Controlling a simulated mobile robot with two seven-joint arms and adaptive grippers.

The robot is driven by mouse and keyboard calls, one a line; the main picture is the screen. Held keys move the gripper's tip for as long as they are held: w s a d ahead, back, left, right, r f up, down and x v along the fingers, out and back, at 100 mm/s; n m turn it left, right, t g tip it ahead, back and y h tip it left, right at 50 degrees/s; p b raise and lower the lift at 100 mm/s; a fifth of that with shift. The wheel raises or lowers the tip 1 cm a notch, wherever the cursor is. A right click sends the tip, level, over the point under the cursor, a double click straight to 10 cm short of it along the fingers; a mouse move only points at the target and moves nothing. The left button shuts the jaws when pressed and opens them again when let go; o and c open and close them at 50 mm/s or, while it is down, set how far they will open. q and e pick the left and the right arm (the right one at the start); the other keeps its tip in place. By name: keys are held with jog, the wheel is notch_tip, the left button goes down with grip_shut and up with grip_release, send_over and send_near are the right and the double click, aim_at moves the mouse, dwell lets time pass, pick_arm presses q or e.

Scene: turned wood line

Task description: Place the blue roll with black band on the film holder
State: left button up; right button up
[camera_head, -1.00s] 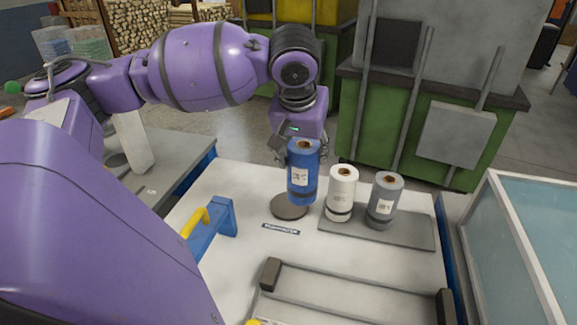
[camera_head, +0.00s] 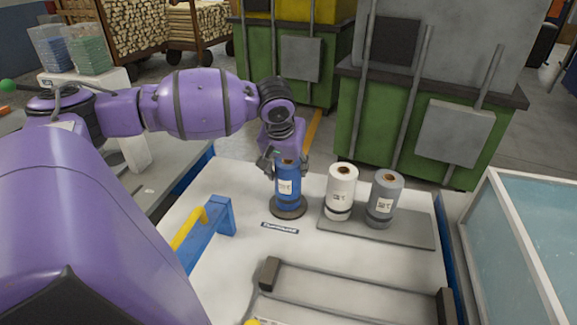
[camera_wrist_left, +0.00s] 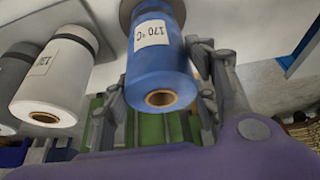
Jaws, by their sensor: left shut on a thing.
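The blue roll with black band (camera_head: 287,187) stands upright over the film holder, a dark round disc (camera_head: 289,212) on the white table. The roll's lower end appears to be on or just above the disc; the exact contact is hard to tell. My left gripper (camera_head: 285,163) is shut on the roll's upper part from behind. In the left wrist view the blue roll (camera_wrist_left: 160,65) sits between my gripper's fingers (camera_wrist_left: 165,110), its "170 °C" label showing. My right gripper is not in view.
A white roll (camera_head: 341,190) and a grey roll (camera_head: 383,203) stand on a grey tray (camera_head: 405,238) just right of the holder. A blue stand with a yellow bar (camera_head: 222,215) is at left. A sealing frame (camera_head: 350,290) lies in front. Green bins stand behind.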

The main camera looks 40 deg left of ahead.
pick_arm(q)
jog(key=shift+r, duration=0.1)
jog(key=o, duration=1.7)
